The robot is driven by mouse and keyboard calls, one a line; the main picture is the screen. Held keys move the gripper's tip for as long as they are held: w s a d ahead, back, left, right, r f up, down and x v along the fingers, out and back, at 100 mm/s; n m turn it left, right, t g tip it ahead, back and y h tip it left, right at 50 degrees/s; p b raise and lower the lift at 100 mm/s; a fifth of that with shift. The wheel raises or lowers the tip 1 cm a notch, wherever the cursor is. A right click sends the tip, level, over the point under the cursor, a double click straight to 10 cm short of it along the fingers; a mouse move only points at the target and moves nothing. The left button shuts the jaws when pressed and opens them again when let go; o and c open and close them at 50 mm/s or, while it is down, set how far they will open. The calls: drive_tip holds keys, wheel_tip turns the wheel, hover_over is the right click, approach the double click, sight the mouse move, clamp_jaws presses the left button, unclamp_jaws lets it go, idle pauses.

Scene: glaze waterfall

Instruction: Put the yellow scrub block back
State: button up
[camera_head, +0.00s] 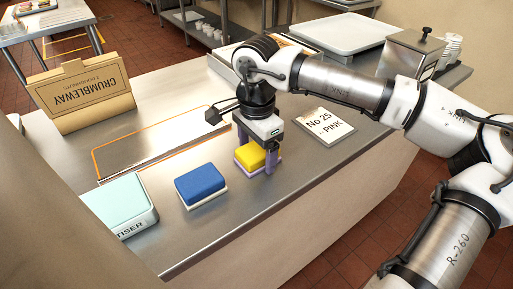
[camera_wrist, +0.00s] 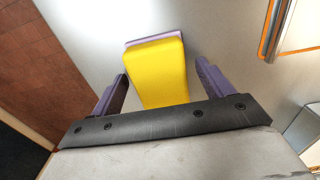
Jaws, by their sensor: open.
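The yellow scrub block (camera_head: 250,156) lies on the steel counter, with a thin lilac layer under its yellow body. It also shows in the wrist view (camera_wrist: 157,72), between the fingers. My gripper (camera_head: 257,160) points down over it, with one purple finger on each side. In the wrist view the fingers of my gripper (camera_wrist: 162,85) stand apart, with a gap visible beside the block. The block's near end is hidden behind the gripper's body in that view.
A blue block on a white base (camera_head: 200,186) and a pale teal box (camera_head: 121,203) sit left of it. An orange-outlined steel panel (camera_head: 150,145) lies behind. A "No 25 - PINK" card (camera_head: 325,126) lies right. A Crumbleway box (camera_head: 80,95) stands at the back left.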

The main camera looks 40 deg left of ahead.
sight(256, 149)
wheel_tip(256, 149, up, 12)
drive_tip(key=b, duration=0.1)
drive_tip(key=shift+s, duration=0.1)
idle(0.7)
